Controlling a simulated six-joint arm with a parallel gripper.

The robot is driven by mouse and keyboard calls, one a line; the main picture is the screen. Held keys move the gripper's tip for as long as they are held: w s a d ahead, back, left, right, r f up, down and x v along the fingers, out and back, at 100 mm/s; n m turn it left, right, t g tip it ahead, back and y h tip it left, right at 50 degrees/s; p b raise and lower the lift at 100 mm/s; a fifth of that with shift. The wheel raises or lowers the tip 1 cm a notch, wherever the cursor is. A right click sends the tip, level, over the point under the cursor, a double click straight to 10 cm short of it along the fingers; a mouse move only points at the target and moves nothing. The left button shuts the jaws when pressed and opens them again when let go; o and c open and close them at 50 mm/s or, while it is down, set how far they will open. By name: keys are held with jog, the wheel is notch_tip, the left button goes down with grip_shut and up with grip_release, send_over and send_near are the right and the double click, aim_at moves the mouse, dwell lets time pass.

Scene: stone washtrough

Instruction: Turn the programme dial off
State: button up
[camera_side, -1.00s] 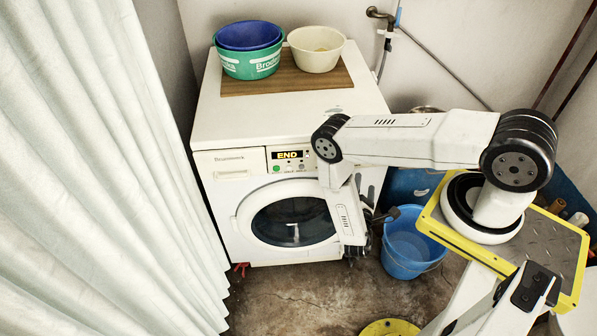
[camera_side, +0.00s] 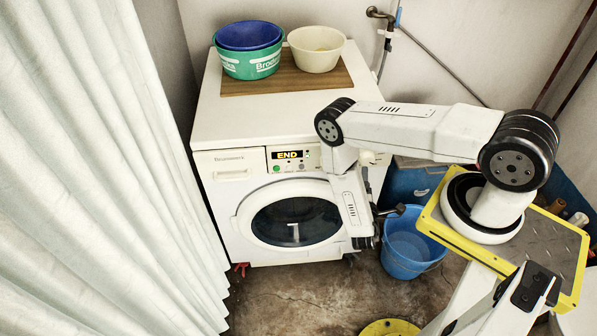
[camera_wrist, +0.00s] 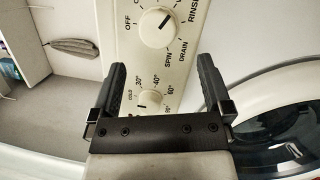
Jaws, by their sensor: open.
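The programme dial (camera_wrist: 158,29) is a round cream knob with a dark mark pointing to the upper right, toward the RINSE side. OFF is printed to its left, and SPIN and DRAIN are below and right of it. My gripper (camera_wrist: 161,66) is open and empty. Its two black fingers point toward the panel, one on each side of the smaller temperature knob (camera_wrist: 150,99), and the programme dial lies beyond their tips. In the side view the washing machine (camera_side: 222,222) shows END on its display (camera_side: 288,155).
The round door (camera_side: 295,222) is below the panel. A blue bucket (camera_side: 405,250) stands on the floor to the right. Tubs (camera_side: 248,62) and a cream bowl (camera_side: 316,58) sit on a board on top. A pale curtain (camera_side: 90,180) hangs at left.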

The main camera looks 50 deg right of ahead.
aim_at(368, 162)
jog(key=m, duration=0.2)
jog(key=d+r+m+y, duration=0.1)
jog(key=shift+m+y, duration=0.3)
jog(key=shift+m, duration=0.1)
jog(key=m, duration=0.1)
jog(key=m+y, duration=0.1)
jog(key=m, duration=0.1)
jog(key=r+m+y, duration=0.1)
jog(key=shift+s+d+m, duration=0.2)
jog(key=shift+d+m, duration=0.1)
jog(key=shift+m, duration=0.1)
jog(key=r+m+y, duration=0.1)
jog(key=m, duration=0.2)
jog(key=s+m+y, duration=0.1)
jog(key=m, duration=0.2)
jog(key=s+r+m+y, duration=0.1)
jog(key=m, duration=0.3)
jog(key=shift+s+a+r+y, duration=0.1)
jog(key=shift+a+r+y, duration=0.2)
jog(key=shift+a+y, duration=0.1)
jog(key=shift+x, duration=3.9)
jog(key=c, duration=1.3)
jog(key=shift+o, duration=0.2)
